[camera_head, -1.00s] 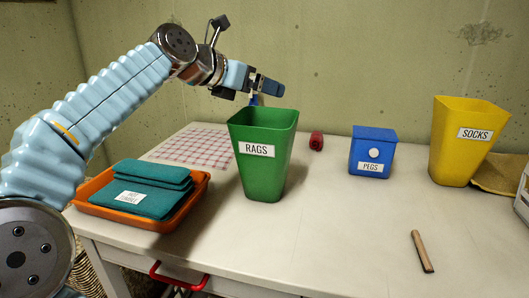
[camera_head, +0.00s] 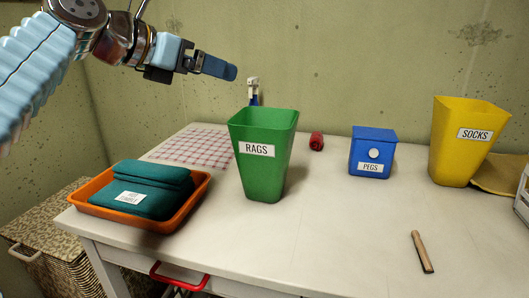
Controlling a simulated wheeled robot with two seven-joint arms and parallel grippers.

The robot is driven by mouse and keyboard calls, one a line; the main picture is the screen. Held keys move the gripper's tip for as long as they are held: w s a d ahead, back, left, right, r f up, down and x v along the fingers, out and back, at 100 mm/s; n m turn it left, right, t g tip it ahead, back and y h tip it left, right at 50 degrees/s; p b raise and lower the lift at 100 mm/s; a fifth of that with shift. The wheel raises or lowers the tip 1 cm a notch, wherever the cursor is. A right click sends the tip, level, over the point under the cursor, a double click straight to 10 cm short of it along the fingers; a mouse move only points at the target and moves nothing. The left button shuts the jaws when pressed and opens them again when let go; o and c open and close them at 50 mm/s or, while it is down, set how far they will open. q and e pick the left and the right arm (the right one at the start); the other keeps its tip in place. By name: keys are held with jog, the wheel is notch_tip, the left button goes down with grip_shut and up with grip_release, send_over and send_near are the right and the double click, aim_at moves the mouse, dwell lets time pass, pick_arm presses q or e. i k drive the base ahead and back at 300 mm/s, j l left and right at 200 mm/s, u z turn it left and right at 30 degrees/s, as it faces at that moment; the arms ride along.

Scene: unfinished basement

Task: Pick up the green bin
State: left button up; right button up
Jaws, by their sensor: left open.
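The green bin (camera_head: 264,178) stands upright on the white table, its open top facing up and a "RAGS" label on its front. My left gripper (camera_head: 235,73) is open and empty, above and a little left of the bin's rim, apart from it. Its fingers point to the right, and one finger overlaps the other from this angle. My right gripper is not in this view.
An orange tray (camera_head: 182,217) with folded teal cloths (camera_head: 150,190) is left of the bin. A checked cloth (camera_head: 193,148) lies behind. A red roll (camera_head: 316,141), a blue pegs box (camera_head: 372,153), a yellow socks bin (camera_head: 460,145) and a wooden stick (camera_head: 422,251) are to the right.

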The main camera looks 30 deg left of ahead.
aim_at(262, 138)
jog(key=k+j, duration=0.2)
jog(key=k, duration=0.25)
jog(key=k+j, duration=0.2)
jog(key=k, duration=0.3)
jog(key=k+j, duration=0.25)
jog(key=k, duration=0.2)
